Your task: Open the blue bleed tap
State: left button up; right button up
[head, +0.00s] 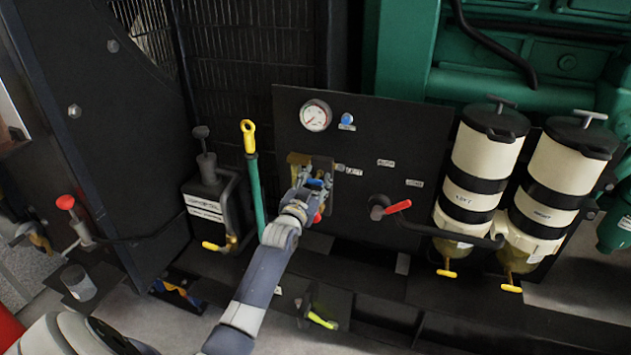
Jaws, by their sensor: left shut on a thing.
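My left gripper (316,184) reaches up to the black panel (330,240) in the head view. It is shut at a small brass fitting (298,159) left of the panel's middle. Small blue parts show between and beside its fingers. They appear to be the blue bleed tap (327,181), mostly hidden by the gripper, so its angle cannot be told. A red part (317,217) shows just below the fingers. My right gripper is not in view.
A gauge (316,115) and round blue knob (347,117) sit above on the panel. A red-handled lever (397,207) is to the right, before two cream filter canisters (477,165). A yellow-topped green dipstick (251,150) stands close left of my arm.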

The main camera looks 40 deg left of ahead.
pick_arm(q)
jog(key=shift+a+r+n, duration=0.1)
jog(key=shift+n, duration=0.2)
jog(key=shift+n+p, duration=0.6)
jog(key=shift+n, duration=0.4)
jog(key=shift+c, duration=0.2)
jog(key=n+p, duration=0.1)
jog(key=n, duration=0.1)
jog(key=shift+n, duration=0.3)
jog(key=n, duration=0.5)
jog(key=shift+n+p, duration=0.3)
jog(key=shift+p, duration=0.1)
jog(key=n, duration=0.6)
jog(key=shift+f, duration=0.2)
jog(key=n, duration=0.6)
jog(key=shift+d+f, duration=0.15)
jog(key=shift+d, duration=0.05)
jog(key=shift+n, duration=0.3)
